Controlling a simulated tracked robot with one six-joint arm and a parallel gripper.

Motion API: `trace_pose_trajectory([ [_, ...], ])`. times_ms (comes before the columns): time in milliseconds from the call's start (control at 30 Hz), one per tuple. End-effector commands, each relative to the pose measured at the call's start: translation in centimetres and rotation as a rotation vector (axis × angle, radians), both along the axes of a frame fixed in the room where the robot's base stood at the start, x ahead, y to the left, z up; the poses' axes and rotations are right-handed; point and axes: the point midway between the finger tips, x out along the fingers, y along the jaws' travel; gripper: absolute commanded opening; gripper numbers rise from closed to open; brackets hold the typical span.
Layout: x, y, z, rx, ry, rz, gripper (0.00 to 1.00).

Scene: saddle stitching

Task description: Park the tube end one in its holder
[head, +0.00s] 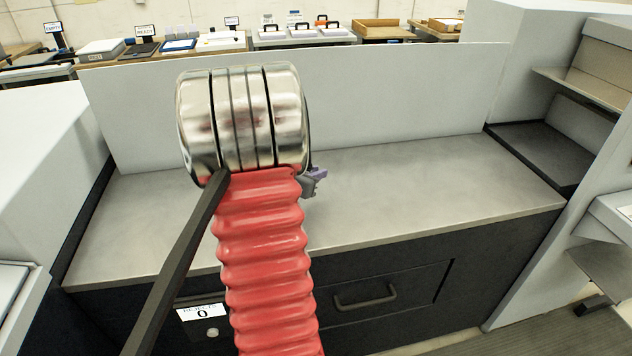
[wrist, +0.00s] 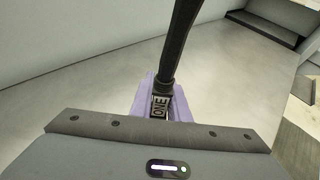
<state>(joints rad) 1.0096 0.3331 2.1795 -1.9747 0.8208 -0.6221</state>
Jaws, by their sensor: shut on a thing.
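In the wrist view my gripper (wrist: 163,112) has purple fingers shut around the black tube end marked ONE (wrist: 160,107). From there the black tube (wrist: 182,42) runs up and slightly right, out of the picture. In the head view only a small purple bit of my gripper (head: 318,174) shows, right of my metal arm section, above the grey counter. A dark slanting bar (head: 172,268) runs up from the lower left to my arm; I cannot tell whether it is the tube. I cannot make out the holder in either view.
The counter top (head: 420,185) is bare, with an upright panel (head: 400,95) behind it. A grey housing (head: 45,160) stands left and a shelved unit (head: 590,75) right. Below are a drawer handle (head: 364,298) and a sign reading 0 (head: 201,312).

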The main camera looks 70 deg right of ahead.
Motion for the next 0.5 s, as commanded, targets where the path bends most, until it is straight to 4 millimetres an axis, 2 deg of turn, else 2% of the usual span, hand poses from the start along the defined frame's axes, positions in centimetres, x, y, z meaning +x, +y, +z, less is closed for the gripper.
trace_pose_trajectory([
  [200,-0.1,0.0,-2.7,0.004,0.003,-0.001,0.00],
  [500,-0.1,0.0,-3.1,0.000,0.000,-0.001,0.00],
])
